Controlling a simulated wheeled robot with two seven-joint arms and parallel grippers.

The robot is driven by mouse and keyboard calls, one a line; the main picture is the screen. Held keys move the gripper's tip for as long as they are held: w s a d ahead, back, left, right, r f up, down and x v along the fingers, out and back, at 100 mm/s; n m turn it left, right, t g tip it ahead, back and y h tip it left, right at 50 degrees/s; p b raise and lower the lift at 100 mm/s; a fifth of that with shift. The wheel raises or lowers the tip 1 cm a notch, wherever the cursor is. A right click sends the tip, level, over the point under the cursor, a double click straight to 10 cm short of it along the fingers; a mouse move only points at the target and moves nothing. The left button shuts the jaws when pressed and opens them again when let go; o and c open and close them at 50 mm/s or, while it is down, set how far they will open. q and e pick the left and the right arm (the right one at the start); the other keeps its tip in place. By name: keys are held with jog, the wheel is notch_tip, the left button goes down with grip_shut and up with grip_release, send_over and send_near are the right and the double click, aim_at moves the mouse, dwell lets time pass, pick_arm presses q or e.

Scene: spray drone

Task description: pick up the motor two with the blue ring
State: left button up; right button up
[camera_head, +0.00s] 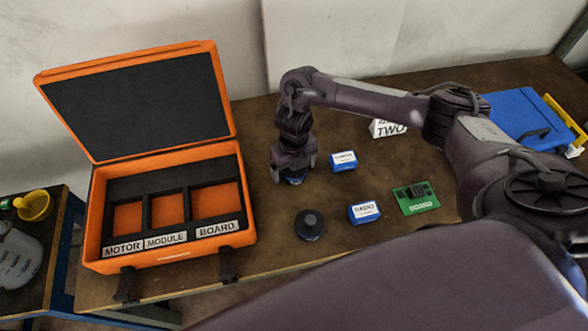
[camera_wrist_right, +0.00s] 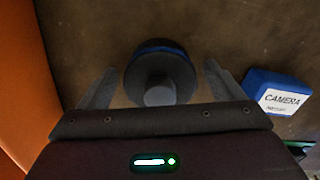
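The motor with the blue ring (camera_wrist_right: 158,72) stands on the table, dark and round with a blue band and a central shaft. In the head view only a bit of its blue ring (camera_head: 295,181) shows under my right gripper (camera_head: 293,172). In the right wrist view my right gripper (camera_wrist_right: 160,88) is open, one finger on each side of the motor, with gaps on both sides. A second dark motor (camera_head: 310,225) stands nearer the front; no blue ring shows on it. My left gripper is not in view.
An open orange case (camera_head: 97,215) with motor, module and board compartments stands to the left. A camera box (camera_head: 343,161), a radio box (camera_head: 364,212) and a green board (camera_head: 416,198) lie to the right. A white "TWO" sign (camera_head: 389,128) and a blue case (camera_head: 528,118) stand farther back.

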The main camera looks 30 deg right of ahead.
jog(key=shift+w, duration=0.1)
jog(key=c, duration=1.4)
jog(key=shift+r, duration=0.1)
